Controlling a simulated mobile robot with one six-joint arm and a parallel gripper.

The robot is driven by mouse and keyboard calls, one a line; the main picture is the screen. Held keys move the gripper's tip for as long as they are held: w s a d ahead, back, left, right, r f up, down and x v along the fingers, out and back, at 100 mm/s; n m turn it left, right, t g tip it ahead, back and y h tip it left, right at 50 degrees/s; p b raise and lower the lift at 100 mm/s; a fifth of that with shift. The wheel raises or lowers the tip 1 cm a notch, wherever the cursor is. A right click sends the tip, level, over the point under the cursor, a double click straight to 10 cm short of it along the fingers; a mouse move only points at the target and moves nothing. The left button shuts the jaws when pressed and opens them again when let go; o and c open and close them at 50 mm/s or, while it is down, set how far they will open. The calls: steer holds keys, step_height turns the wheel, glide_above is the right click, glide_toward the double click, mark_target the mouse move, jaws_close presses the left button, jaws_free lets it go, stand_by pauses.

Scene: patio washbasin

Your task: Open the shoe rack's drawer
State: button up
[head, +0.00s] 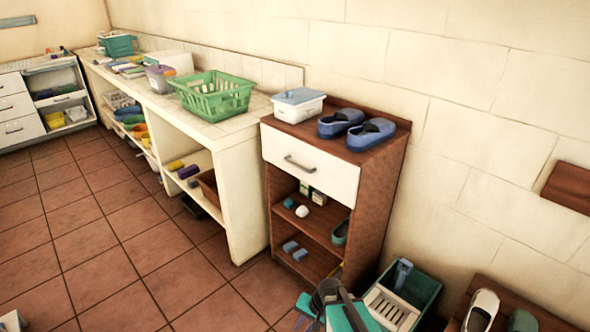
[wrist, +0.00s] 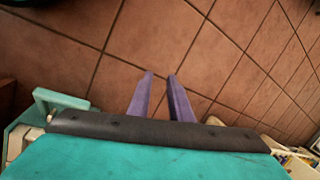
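The shoe rack (head: 377,190) is a brown wooden unit against the wall. Its drawer (head: 325,176) has a white front with a grey bar handle (head: 299,164), and it sits shut, flush below the rack's top. My gripper (wrist: 160,76) shows in the wrist view with two purple fingers apart and only floor tiles between them. It is open and empty. In the head view my teal and dark arm end is at the bottom, low in front of the rack and apart from the handle. The drawer is not seen in the wrist view.
Blue shoes (head: 371,135) and a lidded white box (head: 298,106) stand on the rack. A tiled counter with a green basket (head: 213,95) adjoins its left side. A green crate (head: 418,285) stands right of it.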

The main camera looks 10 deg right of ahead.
steer(key=w+r+m+t+y+b, duration=0.1)
steer(key=w+r+m+t, duration=0.1)
steer(key=w+r, duration=0.35)
steer(key=w+r+m+t+b, duration=0.1)
steer(key=w+r+m+t, duration=0.15)
steer(key=w, duration=0.55)
steer(key=m+t+b, duration=0.4)
steer(key=m+t, duration=0.6)
glide_toward(297, 166)
steer(key=s, duration=0.2)
steer(key=shift+w+d+r+g, duration=0.2)
steer(key=shift+d+r+g, duration=0.1)
steer(key=shift+r, duration=0.15)
steer(key=shift+w, duration=0.15)
steer(key=shift+x, duration=6.75)
steer(key=shift+f, duration=0.1)
